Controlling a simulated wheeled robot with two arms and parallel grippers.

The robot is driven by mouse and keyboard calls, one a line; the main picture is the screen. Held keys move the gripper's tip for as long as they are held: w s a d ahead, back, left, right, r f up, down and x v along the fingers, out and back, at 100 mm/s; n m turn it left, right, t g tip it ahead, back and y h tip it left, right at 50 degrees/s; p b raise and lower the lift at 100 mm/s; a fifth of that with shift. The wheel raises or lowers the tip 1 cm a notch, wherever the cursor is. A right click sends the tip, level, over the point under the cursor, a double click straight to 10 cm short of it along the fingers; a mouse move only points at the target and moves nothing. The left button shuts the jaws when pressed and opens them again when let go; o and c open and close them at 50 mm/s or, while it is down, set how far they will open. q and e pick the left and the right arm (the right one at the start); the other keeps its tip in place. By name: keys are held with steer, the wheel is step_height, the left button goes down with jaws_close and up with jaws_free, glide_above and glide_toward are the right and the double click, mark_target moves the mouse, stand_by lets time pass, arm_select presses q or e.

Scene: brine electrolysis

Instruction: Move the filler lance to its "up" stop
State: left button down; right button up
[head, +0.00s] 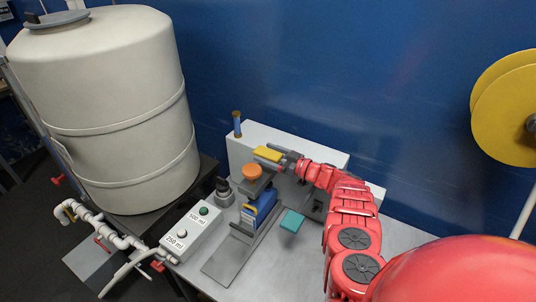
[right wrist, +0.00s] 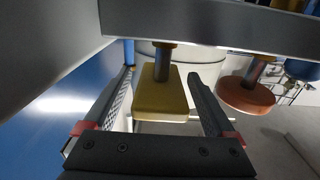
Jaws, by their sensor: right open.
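A filling station stands on the bench with a grey beam (right wrist: 220,25), a yellow block handle (head: 268,153) and an orange round knob (head: 252,172). I cannot tell for sure which part is the filler lance. My right gripper (head: 279,158) is at the yellow handle. In the right wrist view, the yellow handle (right wrist: 162,95) sits on a short stem between the two open fingers (right wrist: 162,80), with gaps visible at both sides. The orange knob (right wrist: 245,95) is outside the fingers, to the right. A blue bottle-like container (head: 262,205) stands below the orange knob. My left gripper is not in view.
A large cream tank (head: 110,110) stands at left. A button box (head: 193,232) labelled 500 ml and 250 ml, a teal block (head: 291,221) and a blue post (head: 237,125) are near the station. A blue wall (head: 330,70) is close behind.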

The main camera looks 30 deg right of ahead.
jaws_close()
stand_by(0.4)
step_height(320, 180, up, 5)
steer(key=p, duration=0.4)
steer(key=shift+f, duration=0.15)
jaws_free()
steer(key=b+v, duration=0.2)
steer(key=v, duration=1.5)
steer(key=shift+s+d, duration=0.15)
steer(key=shift+s, duration=0.05)
